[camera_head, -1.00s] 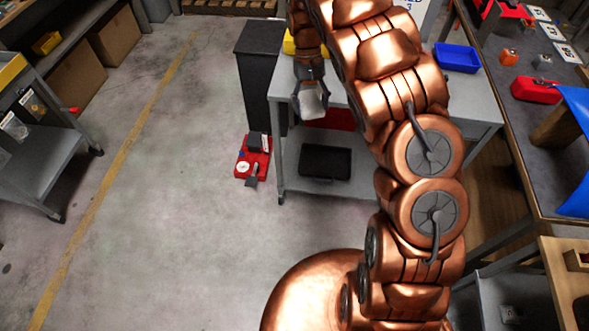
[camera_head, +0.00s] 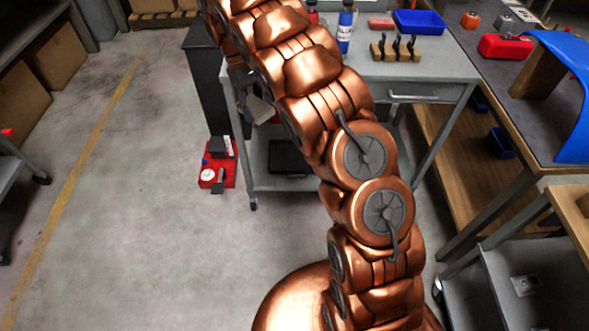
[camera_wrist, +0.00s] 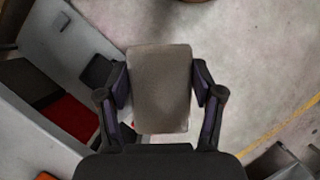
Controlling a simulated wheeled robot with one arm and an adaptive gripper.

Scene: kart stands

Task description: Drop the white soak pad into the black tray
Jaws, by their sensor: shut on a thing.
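My gripper (camera_wrist: 160,88) is shut on the white soak pad (camera_wrist: 160,105), which looks grey and fills the space between the fingers in the wrist view. In the head view the pad (camera_head: 260,110) hangs tilted, left of my arm at the grey cart's left side. My arm hides part of the cart. A black tray (camera_head: 286,158) lies on the cart's lower shelf, partly covered by my arm. A dark flat shape at the pad's upper left in the wrist view (camera_wrist: 97,70) looks like this tray.
The grey cart (camera_head: 440,68) carries a blue bin (camera_head: 418,22), a blue bottle (camera_head: 345,30) and a wooden tool block (camera_head: 396,53). A dark cabinet (camera_head: 205,85) stands at its left. A red item (camera_head: 216,177) lies on the floor. The floor to the left is mostly clear.

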